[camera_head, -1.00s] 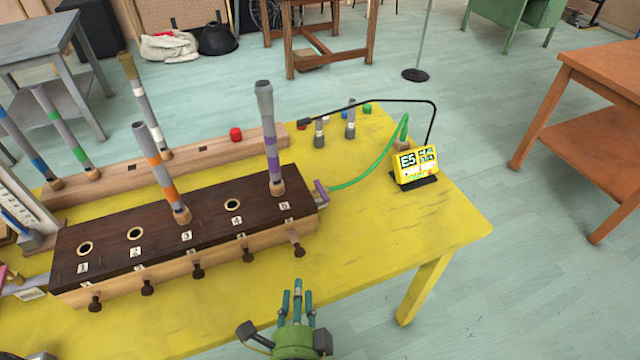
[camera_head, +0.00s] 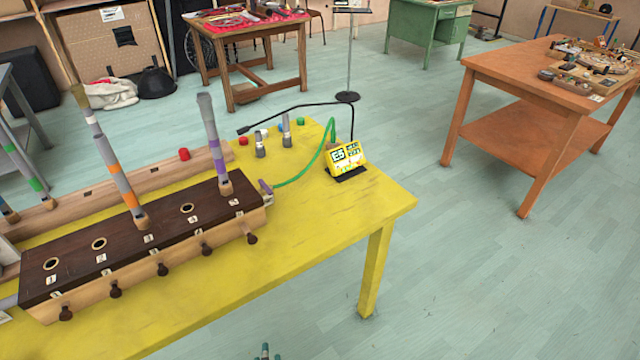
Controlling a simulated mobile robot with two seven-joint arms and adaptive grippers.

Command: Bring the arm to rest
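My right gripper (camera_head: 265,350) shows only as blue-green fingertips at the bottom edge, left of the middle. The rest of it is cut off by the frame. It is over the floor just in front of the yellow table (camera_head: 345,225), apart from the table's things. Whether it is open or shut cannot be seen, and nothing shows at its tips. My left gripper is not in view.
A dark-topped wooden box (camera_head: 150,235) with numbered holes and knobs stands on the table, with upright banded tubes. A yellow display (camera_head: 347,160) stands near the right end. Bare floor (camera_head: 490,290) lies to the right; an orange table (camera_head: 520,85) stands beyond.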

